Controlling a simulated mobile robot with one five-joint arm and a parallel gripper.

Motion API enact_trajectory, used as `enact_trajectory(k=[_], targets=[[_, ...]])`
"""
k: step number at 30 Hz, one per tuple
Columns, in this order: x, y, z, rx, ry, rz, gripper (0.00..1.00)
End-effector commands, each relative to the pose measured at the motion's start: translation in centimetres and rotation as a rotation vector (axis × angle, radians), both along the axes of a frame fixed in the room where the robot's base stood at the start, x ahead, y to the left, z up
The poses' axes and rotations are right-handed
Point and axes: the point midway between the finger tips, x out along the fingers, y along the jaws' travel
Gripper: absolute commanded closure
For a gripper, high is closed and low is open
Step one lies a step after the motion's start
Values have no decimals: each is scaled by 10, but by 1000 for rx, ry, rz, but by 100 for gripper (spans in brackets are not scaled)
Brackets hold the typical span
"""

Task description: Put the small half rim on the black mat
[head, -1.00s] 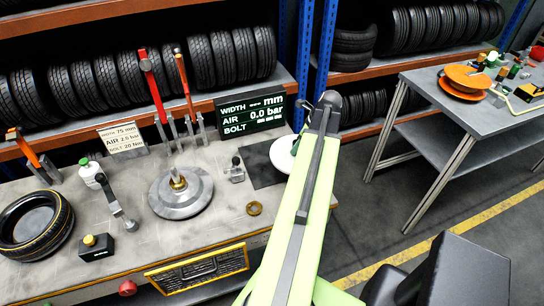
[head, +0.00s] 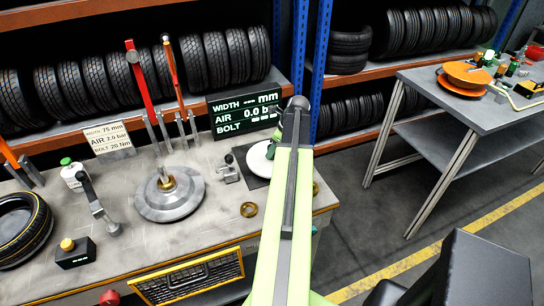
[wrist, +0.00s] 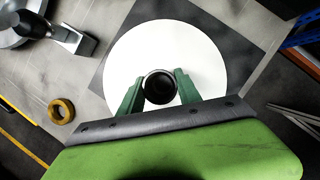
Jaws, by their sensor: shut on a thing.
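The small half rim, a white disc with a dark round hub, shows at the back right of the bench in the head view (head: 258,160) and fills the middle of the wrist view (wrist: 125,60). My gripper (wrist: 160,85) has its two green fingers shut on the hub, one on each side. The black mat (wrist: 150,10) lies under the disc, with corners showing past its edge; it also shows in the head view (head: 254,182). The disc is over the mat, but I cannot tell whether it touches. My arm hides part of the disc in the head view.
A grey round plate with a brass centre (head: 168,197) and a small clamp (head: 229,168) stand left of the mat. A brass ring (head: 249,210) lies in front. The display (head: 246,112) stands behind. A second table (head: 440,85) holds orange rims.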

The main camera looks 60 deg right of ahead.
Motion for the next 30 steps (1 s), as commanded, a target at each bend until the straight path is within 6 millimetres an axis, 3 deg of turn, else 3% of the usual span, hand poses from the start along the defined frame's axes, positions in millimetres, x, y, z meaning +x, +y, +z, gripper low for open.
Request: enact_trajectory(k=[1,11,12,17,26,30], targets=[[0,0,-7,0,-1,0,100],[1,0,-7,0,-1,1,100],[1,0,-6,1,0,1,57],[1,1,-6,1,0,1,38],[1,1,-5,0,0,2,38],[-1,1,5,0,0,2,38]])
